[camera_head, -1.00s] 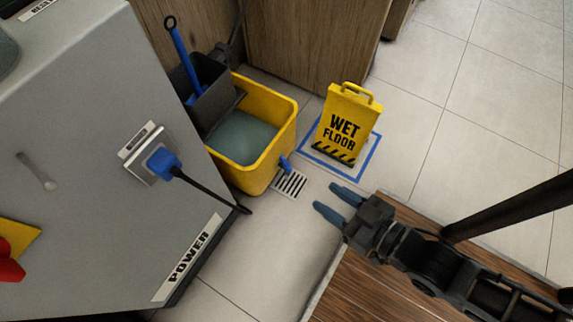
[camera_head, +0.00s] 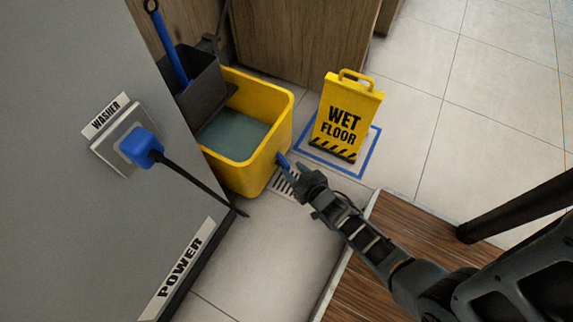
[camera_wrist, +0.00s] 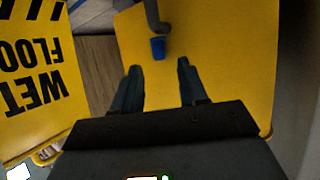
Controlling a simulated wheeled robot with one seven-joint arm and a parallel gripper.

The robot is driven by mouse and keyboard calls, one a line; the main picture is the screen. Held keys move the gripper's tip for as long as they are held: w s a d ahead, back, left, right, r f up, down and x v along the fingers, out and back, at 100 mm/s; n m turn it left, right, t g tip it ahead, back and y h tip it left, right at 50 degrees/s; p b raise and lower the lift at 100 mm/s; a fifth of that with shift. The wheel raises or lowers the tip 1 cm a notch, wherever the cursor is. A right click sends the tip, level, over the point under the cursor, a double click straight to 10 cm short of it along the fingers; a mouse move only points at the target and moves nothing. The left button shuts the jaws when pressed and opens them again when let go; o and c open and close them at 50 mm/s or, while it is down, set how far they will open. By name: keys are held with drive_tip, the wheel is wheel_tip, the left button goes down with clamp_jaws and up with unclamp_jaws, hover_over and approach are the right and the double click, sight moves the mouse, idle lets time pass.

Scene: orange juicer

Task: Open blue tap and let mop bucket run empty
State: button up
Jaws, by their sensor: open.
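The yellow mop bucket (camera_head: 262,150) stands on the floor beside the grey cabinet, with grey-green water (camera_head: 230,134) in it. The blue tap (camera_head: 283,161) sticks out low on the bucket's right side, above the floor drain. In the wrist view the tap (camera_wrist: 158,48) shows as a blue end on a grey pipe against the yellow wall. My gripper (camera_head: 297,172) is right by the tap in the head view. In the wrist view my gripper (camera_wrist: 156,78) is open and empty, its two fingers pointing towards the tap, which lies between and just beyond their tips.
A yellow wet floor sign (camera_head: 345,118) stands right of the bucket inside a blue floor outline. A slotted drain (camera_head: 282,182) lies under the tap. A blue plug (camera_head: 141,147) with a black cable is on the grey cabinet (camera_head: 70,190).

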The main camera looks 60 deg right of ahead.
sight(287, 164)
drive_tip(key=b+x, duration=0.2)
drive_tip(key=x, duration=0.3)
drive_tip(key=shift+w+f, duration=0.1)
drive_tip(key=shift+w, duration=0.05)
drive_tip(key=shift+c, duration=0.3)
clamp_jaws()
